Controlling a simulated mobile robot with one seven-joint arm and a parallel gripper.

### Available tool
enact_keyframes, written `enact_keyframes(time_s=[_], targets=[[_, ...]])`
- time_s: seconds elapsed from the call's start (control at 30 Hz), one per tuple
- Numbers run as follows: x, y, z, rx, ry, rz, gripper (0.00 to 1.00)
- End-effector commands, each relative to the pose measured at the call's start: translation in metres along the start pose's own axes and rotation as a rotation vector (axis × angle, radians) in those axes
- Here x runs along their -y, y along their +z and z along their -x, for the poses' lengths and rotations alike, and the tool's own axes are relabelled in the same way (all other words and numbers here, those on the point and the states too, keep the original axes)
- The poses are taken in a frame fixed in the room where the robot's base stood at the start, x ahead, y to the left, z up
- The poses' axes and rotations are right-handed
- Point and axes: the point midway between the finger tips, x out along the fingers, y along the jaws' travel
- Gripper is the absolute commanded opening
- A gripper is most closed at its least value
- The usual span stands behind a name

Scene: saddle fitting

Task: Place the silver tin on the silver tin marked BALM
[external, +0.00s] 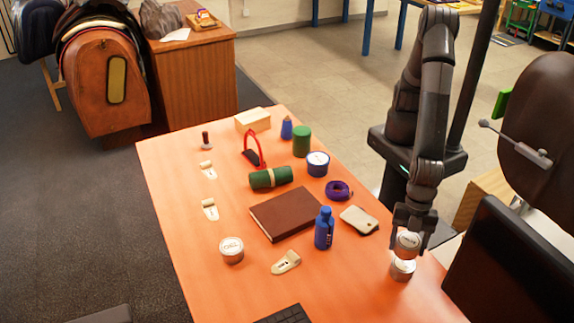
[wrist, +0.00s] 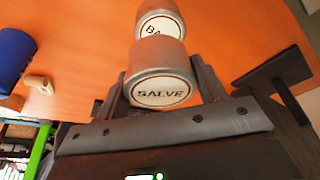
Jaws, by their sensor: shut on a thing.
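My gripper (external: 411,226) is shut on a silver tin (external: 408,242), whose label reads SALVE in the wrist view (wrist: 160,72). A second silver tin (external: 402,269) stands on the table directly below the held one. Its label in the wrist view (wrist: 157,22) shows "BA", with the rest hidden behind the held tin. The held tin is right over it, slightly to its right in the external view. I cannot tell whether the two touch. The fingers (wrist: 163,80) sit on both sides of the held tin.
Another silver tin (external: 231,250) stands at the left of the orange table (external: 330,292). The table's right edge is close.

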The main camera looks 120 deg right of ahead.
Motion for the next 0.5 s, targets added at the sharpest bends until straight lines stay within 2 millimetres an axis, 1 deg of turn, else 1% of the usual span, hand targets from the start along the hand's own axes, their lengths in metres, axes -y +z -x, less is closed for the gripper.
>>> enact_keyframes(time_s=[0.03, 0.17, 0.27, 0.4, 0.5], targets=[[0.004, -0.002, -0.003, -0.001, 0.000, 0.000, 0.36], [0.007, -0.002, -0.008, -0.001, 0.000, -0.001, 0.36], [0.007, 0.002, -0.018, 0.002, 0.000, -0.001, 0.36], [0.007, 0.009, -0.039, 0.003, 0.000, -0.001, 0.36], [0.007, 0.010, -0.044, 0.000, 0.000, -0.001, 0.36]])
